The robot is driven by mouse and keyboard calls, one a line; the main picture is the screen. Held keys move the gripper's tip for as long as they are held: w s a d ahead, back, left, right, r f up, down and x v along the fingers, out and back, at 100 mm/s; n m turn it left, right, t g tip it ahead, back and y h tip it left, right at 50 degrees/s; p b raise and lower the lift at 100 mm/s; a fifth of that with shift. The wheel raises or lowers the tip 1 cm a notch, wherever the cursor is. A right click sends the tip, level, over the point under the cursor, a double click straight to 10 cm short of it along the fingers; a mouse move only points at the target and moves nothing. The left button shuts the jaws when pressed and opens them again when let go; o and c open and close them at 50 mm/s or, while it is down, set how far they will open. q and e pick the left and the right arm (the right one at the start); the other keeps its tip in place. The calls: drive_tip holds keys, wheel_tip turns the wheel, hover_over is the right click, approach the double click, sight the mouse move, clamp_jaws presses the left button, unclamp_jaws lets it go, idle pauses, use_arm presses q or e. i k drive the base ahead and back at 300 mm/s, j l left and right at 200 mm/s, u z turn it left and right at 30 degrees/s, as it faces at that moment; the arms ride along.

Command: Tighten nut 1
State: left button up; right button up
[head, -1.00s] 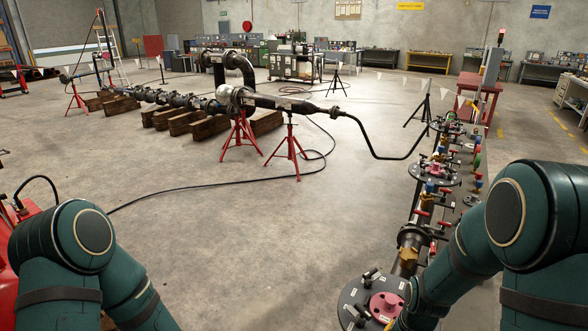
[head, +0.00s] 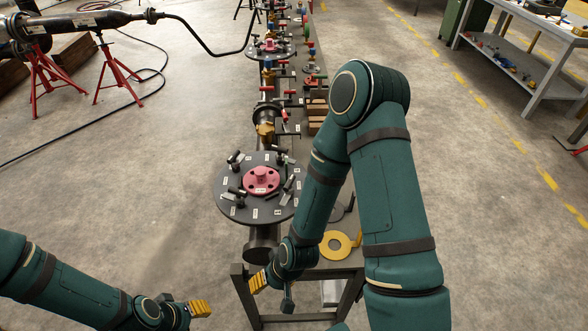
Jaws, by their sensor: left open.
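A round dark flange (head: 229,205) stands near the picture's middle, with a pink hub (head: 262,180) at its centre. Several dark studs with nuts and small white labels ring the hub. The labels are too small to read, so I cannot tell which nut is nut 1. My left gripper (head: 201,309), with yellow fingertips, is open and empty at the bottom, below and left of the flange and apart from it. My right gripper (head: 259,282) is just below the flange near the table end; its yellow fingertip shows, the rest is partly hidden by its arm.
The flange belongs to a pipe line along a narrow table (head: 243,298). Valves and a second flange (head: 270,48) stand farther back.

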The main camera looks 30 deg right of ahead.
sight(288, 189)
drive_tip(key=z, duration=0.8)
